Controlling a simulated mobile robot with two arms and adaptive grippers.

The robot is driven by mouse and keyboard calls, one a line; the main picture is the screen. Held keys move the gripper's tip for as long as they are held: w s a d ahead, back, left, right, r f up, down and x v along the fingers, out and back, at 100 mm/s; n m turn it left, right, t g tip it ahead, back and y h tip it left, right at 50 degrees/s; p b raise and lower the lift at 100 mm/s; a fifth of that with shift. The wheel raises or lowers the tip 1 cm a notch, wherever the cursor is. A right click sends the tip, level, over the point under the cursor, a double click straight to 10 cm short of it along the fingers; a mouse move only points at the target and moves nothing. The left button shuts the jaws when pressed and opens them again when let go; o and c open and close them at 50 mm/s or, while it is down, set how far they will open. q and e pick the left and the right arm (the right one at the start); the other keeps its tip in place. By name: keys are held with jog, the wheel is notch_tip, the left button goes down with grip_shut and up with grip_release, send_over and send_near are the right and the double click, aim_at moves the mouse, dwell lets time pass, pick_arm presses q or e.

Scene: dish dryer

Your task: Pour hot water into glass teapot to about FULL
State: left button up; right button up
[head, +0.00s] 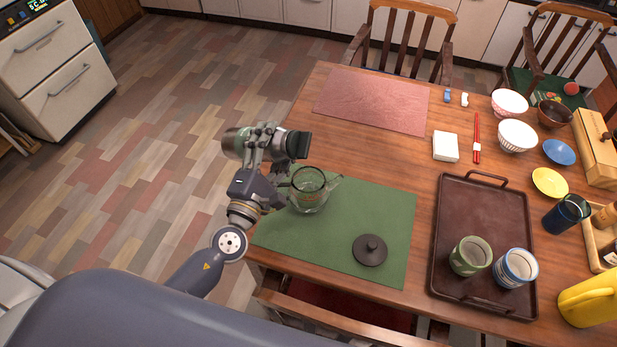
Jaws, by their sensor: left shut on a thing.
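The glass teapot (312,200) stands upright and open-topped on a green placemat (380,205), with its spout to the right. Its dark round lid (370,250) lies on the same mat, apart from it. My left gripper (262,142) is shut on a greenish metallic cylindrical flask (236,144). The flask is tipped about level, with its black end (299,145) pointing right, near the teapot's rim in the picture. I cannot make out any stream of water or the water level in the teapot. My right gripper is not in view.
A brown tray (483,205) with two cups (470,257) (516,268) lies to the right. Bowls (517,136), small plates (550,182), red chopsticks (476,138), a wooden box (598,150) and a yellow jug (590,298) crowd the right side. A pink placemat (372,100) lies bare behind.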

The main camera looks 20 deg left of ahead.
pick_arm(q)
jog(key=shift+m+b, duration=0.4)
jog(key=shift+m, duration=0.3)
dwell(0.5)
jog(key=shift+d+r+m+h+p, duration=0.35)
jog(key=shift+d+m+h+p, duration=0.25)
jog(key=shift+m, duration=0.4)
dwell(2.7)
jog(key=shift+s+d+f+m, duration=0.1)
jog(key=shift+d+f+m, duration=0.2)
jog(key=shift+m, duration=0.6)
dwell(2.2)
